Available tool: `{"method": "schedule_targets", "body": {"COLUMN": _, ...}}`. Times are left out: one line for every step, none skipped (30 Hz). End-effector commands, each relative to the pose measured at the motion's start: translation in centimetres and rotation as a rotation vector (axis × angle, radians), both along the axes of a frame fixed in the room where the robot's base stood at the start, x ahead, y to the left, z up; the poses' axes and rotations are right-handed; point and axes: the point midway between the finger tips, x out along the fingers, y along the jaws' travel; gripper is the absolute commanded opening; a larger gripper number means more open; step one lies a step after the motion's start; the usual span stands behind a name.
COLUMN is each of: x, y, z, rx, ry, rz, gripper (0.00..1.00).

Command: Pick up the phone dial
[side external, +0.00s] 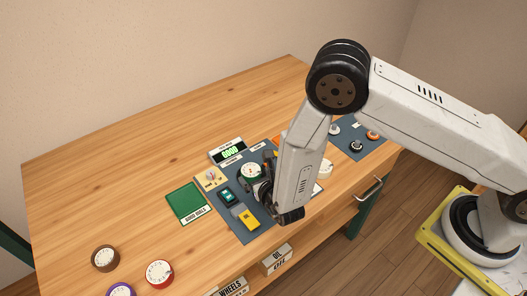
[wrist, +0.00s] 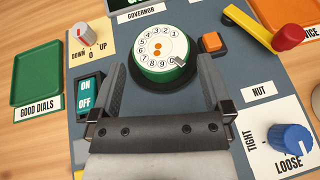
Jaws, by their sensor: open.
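A phone dial with a green rim and a white numbered face (wrist: 160,47) sits on a dark round mount on the grey-blue panel. It also shows in the side external view (side external: 250,170), partly hidden by my gripper. My gripper (wrist: 163,78) is open and empty, with its fingertips at the near left and near right of the dial. The dial's far part lies beyond the fingertips. I cannot tell whether either finger touches it.
A green tray labelled GOOD DIALS (wrist: 36,75) lies left. An ON/OFF switch (wrist: 89,97), a DOWN/UP knob (wrist: 83,35), an orange button (wrist: 211,42), a red-ended yellow lever (wrist: 270,28) and a blue knob (wrist: 290,139) surround the dial. Loose dials (side external: 159,273) lie front left.

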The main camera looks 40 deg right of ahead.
Motion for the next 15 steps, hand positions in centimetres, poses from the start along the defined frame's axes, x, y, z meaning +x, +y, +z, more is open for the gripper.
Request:
{"method": "schedule_targets", "body": {"x": 0.6, "y": -0.2, "z": -0.3, "rx": 0.000, "ry": 0.000, "rz": -0.002, "gripper": 1.00}}
{"method": "schedule_targets", "body": {"x": 0.9, "y": -0.3, "z": -0.4, "rx": 0.000, "ry": 0.000, "rz": -0.003, "gripper": 1.00}}
{"method": "schedule_targets", "body": {"x": 1.3, "y": -0.4, "z": -0.6, "rx": 0.001, "ry": 0.000, "rz": -0.003, "gripper": 1.00}}
{"method": "schedule_targets", "body": {"x": 1.6, "y": -0.4, "z": -0.7, "rx": 0.001, "ry": 0.001, "rz": -0.003, "gripper": 1.00}}
{"method": "schedule_targets", "body": {"x": 1.8, "y": -0.5, "z": -0.8, "rx": 0.002, "ry": 0.001, "rz": -0.002, "gripper": 1.00}}
{"method": "schedule_targets", "body": {"x": 2.1, "y": -0.5, "z": -1.0, "rx": 0.001, "ry": 0.001, "rz": -0.001, "gripper": 1.00}}
{"method": "schedule_targets", "body": {"x": 2.3, "y": -0.6, "z": -1.0, "rx": 0.001, "ry": 0.000, "rz": -0.001, "gripper": 1.00}}
{"method": "schedule_targets", "body": {"x": 2.5, "y": -0.6, "z": -1.1, "rx": 0.001, "ry": 0.000, "rz": -0.001, "gripper": 1.00}}
{"method": "schedule_targets", "body": {"x": 2.7, "y": -0.6, "z": -1.2, "rx": 0.000, "ry": 0.000, "rz": -0.001, "gripper": 1.00}}
{"method": "schedule_targets", "body": {"x": 2.8, "y": -0.6, "z": -1.2, "rx": 0.000, "ry": 0.000, "rz": -0.001, "gripper": 1.00}}
{"method": "schedule_targets", "body": {"x": 2.8, "y": -0.6, "z": -1.2, "rx": 0.000, "ry": 0.000, "rz": -0.001, "gripper": 1.00}}
{"method": "schedule_targets", "body": {"x": 2.9, "y": -0.6, "z": -1.2, "rx": 0.000, "ry": 0.000, "rz": 0.000, "gripper": 1.00}}
{"method": "schedule_targets", "body": {"x": 2.9, "y": -0.6, "z": -1.2, "rx": 0.000, "ry": 0.000, "rz": 0.000, "gripper": 1.00}}
{"method": "schedule_targets", "body": {"x": 2.9, "y": -0.6, "z": -1.2, "rx": 0.000, "ry": 0.000, "rz": 0.000, "gripper": 1.00}}
{"method": "schedule_targets", "body": {"x": 2.9, "y": -0.6, "z": -1.2, "rx": 0.000, "ry": 0.001, "rz": 0.000, "gripper": 1.00}}
